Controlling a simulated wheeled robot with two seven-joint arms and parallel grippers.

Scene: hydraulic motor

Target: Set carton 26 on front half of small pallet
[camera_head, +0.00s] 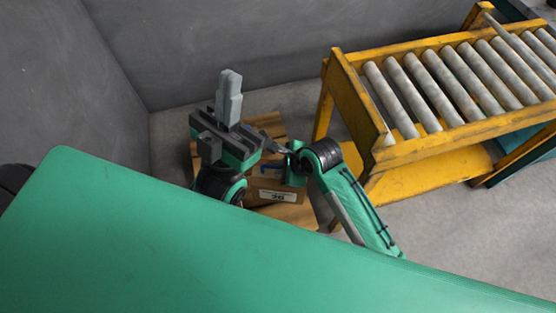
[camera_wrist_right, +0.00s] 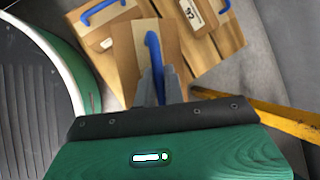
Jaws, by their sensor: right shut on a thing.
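A brown carton with a blue handle and a white label (camera_head: 275,195), which seems to read 26, stands low on wooden boards of a pallet (camera_head: 296,213). My right gripper (camera_head: 280,149) is beside and above it. In the right wrist view, the right gripper (camera_wrist_right: 158,88) is shut on the blue handle of a brown carton (camera_wrist_right: 127,55); I cannot read a number on this carton. A labelled carton (camera_wrist_right: 187,17) lies to its right.
A yellow roller conveyor (camera_head: 350,100) stands at the right. Another carton (camera_wrist_right: 95,35) with a blue handle lies at the upper left in the wrist view. Grey walls close the back and left. A large green surface (camera_head: 200,255) covers the front of the head view.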

